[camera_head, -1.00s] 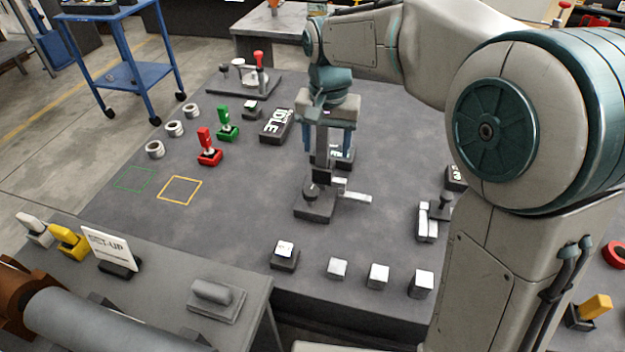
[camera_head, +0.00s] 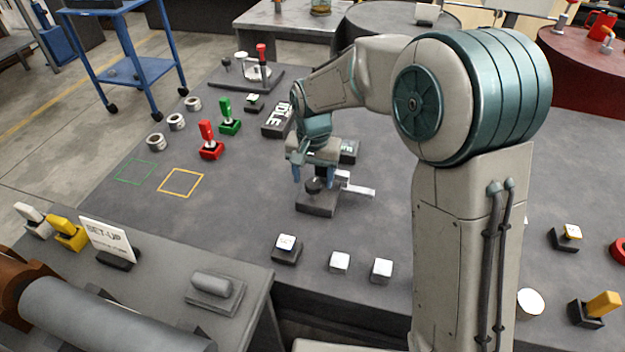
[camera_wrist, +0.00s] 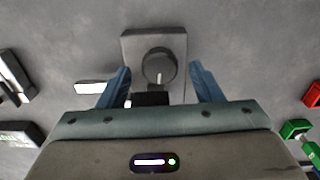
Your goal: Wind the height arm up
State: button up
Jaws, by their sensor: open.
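A dark fixture with a flat base (camera_head: 318,205) stands on the grey table under my gripper. It carries a round dark knob (camera_head: 313,186), and a pale bar (camera_head: 358,191) sticks out to its right; I cannot tell for sure which part is the height arm. My gripper (camera_head: 314,174) is open and points down at the knob. In the wrist view the knob (camera_wrist: 159,66) shows between the two blue fingers (camera_wrist: 161,72), with a gap on each side. The base plate (camera_wrist: 133,42) lies beyond it. A black block partly shows between the fingers, cut off by my gripper body.
An IDLE sign (camera_head: 279,118), a red lever (camera_head: 209,141) and a green lever (camera_head: 229,117) stand to the left. White-topped blocks (camera_head: 339,262) line the front edge. A lever stand (camera_head: 247,76) is at the back. The table around the yellow outline (camera_head: 181,182) is clear.

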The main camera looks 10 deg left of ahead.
jog(key=shift+f, duration=0.75)
jog(key=c, duration=1)
jog(key=shift+m, duration=0.4)
jog(key=m, duration=0.5)
jog(key=shift+r, duration=0.1)
jog(key=m+p, duration=0.1)
jog(key=m, duration=0.4)
jog(key=shift+m, duration=0.3)
